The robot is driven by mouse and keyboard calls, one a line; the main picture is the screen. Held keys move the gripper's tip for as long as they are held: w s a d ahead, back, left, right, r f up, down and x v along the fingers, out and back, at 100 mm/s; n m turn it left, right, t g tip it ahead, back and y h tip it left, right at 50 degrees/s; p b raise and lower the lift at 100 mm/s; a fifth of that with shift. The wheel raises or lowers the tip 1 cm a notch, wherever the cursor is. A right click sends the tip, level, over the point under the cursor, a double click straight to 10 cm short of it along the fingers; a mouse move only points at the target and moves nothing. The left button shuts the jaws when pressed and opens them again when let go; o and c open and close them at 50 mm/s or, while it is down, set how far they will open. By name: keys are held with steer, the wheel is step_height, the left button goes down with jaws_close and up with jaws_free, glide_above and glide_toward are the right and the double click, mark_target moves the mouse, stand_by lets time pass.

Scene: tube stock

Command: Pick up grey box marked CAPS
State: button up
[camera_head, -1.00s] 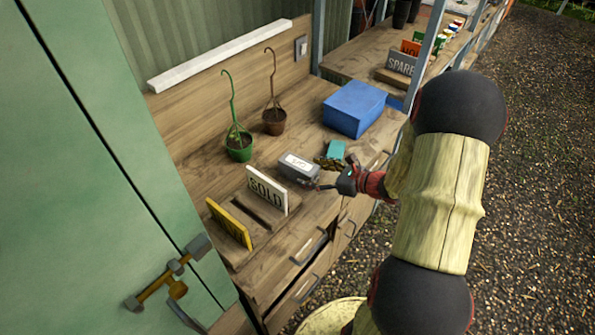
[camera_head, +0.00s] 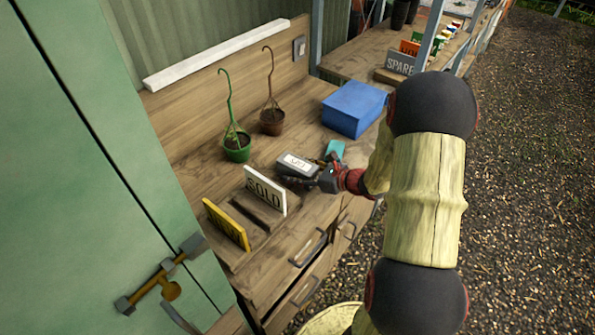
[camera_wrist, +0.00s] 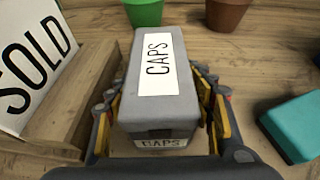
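The grey box (camera_wrist: 160,118) with white CAPS labels on its top and near end lies on the wooden counter. It also shows in the head view (camera_head: 297,167), beside the SOLD sign. My gripper (camera_wrist: 160,105) has its fingers around the box, one on each long side. In the wrist view the left finger shows a gap to the box, and the right finger is close to its side; contact is unclear. In the head view my gripper (camera_head: 318,178) is at the box's right end, and its fingers are partly hidden.
The SOLD sign (camera_head: 265,190) in its wooden stand is close on the left, with a yellow sign (camera_head: 226,224) beyond. A teal block (camera_wrist: 295,125) lies to the right. Green (camera_head: 237,147) and brown (camera_head: 272,122) hanging pots and a blue box (camera_head: 354,108) stand behind.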

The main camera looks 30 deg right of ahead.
steer(key=c, duration=1)
steer(key=shift+c, duration=0.3)
steer(key=shift+r, duration=0.15)
